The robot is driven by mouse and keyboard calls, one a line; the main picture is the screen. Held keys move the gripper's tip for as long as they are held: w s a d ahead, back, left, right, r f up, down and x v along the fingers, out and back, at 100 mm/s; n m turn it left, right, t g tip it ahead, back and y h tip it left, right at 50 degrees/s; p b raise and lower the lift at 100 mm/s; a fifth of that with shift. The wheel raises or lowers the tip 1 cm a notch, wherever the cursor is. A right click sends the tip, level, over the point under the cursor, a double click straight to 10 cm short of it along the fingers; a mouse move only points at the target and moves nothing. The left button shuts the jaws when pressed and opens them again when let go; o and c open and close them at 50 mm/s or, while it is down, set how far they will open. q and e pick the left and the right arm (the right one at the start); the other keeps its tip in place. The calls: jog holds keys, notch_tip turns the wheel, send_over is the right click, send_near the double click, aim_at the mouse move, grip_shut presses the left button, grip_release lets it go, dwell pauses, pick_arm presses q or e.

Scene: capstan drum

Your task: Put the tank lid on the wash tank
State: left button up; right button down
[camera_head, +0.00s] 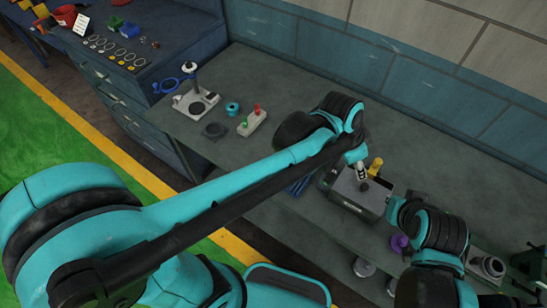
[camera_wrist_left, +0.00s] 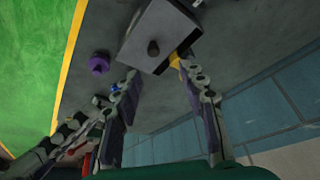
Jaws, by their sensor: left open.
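The wash tank (camera_head: 352,208) is a grey box on the bench, below my left gripper. Its pale flat top, apparently the tank lid (camera_wrist_left: 140,32), carries a dark round knob (camera_wrist_left: 153,47). The lid looks seated on the tank, but I cannot tell whether it sits fully flush. My left gripper (camera_wrist_left: 157,67) is open, its two fingers apart on either side below the knob, holding nothing. In the head view the left gripper (camera_head: 361,172) is above the tank, partly hidden by its wrist. My right gripper (camera_head: 396,212) is beside the tank's right side; its jaws are unclear.
A yellow piece (camera_head: 375,166) stands behind the tank. A purple piece (camera_head: 400,243) lies to its right and front.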

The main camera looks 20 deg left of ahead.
pick_arm(q)
jog(key=s+a+n+t+y, duration=0.1)
jog(key=s+a+n, duration=0.1)
jog(key=a, duration=0.6)
jog(key=s+a+n+t+y, duration=0.1)
jog(key=s+a+n+t, duration=0.1)
jog(key=a+n, duration=0.3)
jog(key=s+a+n+t+y, duration=0.1)
jog(key=s+a+n, duration=0.3)
jog(key=a, duration=0.8)
jog(key=shift+a+r+t+y, duration=0.15)
jog(key=shift+r+t+y, duration=0.15)
jog(key=shift+y, duration=0.1)
jog(key=shift+s+f, duration=0.1)
notch_tip(320, 180, down, 8)
jog(key=b, duration=0.7)
jog(key=shift+b, duration=0.4)
